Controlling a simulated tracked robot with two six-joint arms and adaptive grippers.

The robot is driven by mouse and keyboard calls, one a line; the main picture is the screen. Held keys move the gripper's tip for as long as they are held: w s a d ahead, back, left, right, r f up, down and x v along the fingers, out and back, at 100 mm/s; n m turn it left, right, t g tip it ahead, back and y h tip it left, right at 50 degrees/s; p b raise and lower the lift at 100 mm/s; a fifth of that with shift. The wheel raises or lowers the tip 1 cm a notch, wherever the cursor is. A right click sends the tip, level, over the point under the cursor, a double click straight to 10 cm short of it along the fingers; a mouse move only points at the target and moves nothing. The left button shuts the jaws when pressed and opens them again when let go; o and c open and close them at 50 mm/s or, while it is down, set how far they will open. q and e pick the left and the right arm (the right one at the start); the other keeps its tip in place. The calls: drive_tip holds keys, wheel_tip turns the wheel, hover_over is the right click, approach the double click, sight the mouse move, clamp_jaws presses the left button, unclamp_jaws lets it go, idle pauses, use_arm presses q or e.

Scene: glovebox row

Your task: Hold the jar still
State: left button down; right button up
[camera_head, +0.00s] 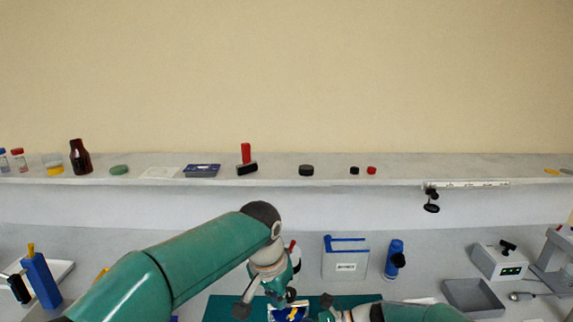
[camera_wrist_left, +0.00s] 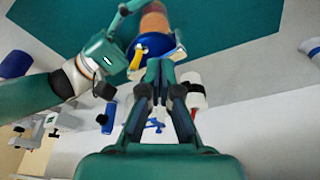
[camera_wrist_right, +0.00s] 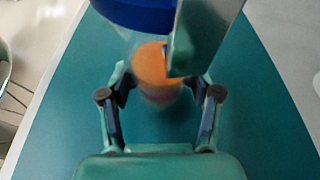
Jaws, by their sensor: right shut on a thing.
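The jar (camera_wrist_right: 158,75) shows orange contents and a wide blue top in the right wrist view. My right gripper (camera_wrist_right: 163,88) has one finger on each side of its body and is shut on it. The jar also shows in the left wrist view (camera_wrist_left: 155,22), with its blue top (camera_wrist_left: 148,46) towards my left gripper (camera_wrist_left: 160,65). The left fingers are close together, look shut, and point at the blue top; whether they touch it I cannot tell. In the head view the blue and yellow top (camera_head: 288,311) shows at the bottom edge, partly hidden by my left wrist.
A teal mat (camera_head: 222,308) lies under the jar. Behind it stand a white box with blue lid (camera_head: 345,262) and a blue bottle (camera_head: 393,260). A grey tray (camera_head: 473,297) is at right, a blue holder (camera_head: 40,280) at left. The back shelf holds small items.

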use_arm(q)
drive_tip(key=shift+s+a, duration=0.15)
drive_tip(key=shift+s, duration=0.05)
drive_tip(key=w+v, duration=0.1)
drive_tip(key=v, duration=0.4)
drive_tip(key=shift+d+r, duration=0.35)
drive_tip(key=shift+r, duration=0.2)
drive_tip(key=shift+s+d+f, duration=0.25)
drive_tip(key=shift+d+f, duration=0.05)
drive_tip(key=shift+f, duration=0.75)
drive_tip(key=shift+s+d+f, duration=0.2)
drive_tip(key=shift+d+f, duration=0.1)
drive_tip(key=shift+f, duration=0.75)
drive_tip(key=shift+s+d+f, duration=0.25)
drive_tip(key=shift+d+f, duration=0.05)
drive_tip(key=shift+f, duration=0.75)
drive_tip(key=shift+f, duration=0.1)
drive_tip(key=shift+w, duration=0.55)
drive_tip(key=shift+w+a, duration=0.1)
drive_tip(key=shift+a, duration=0.1)
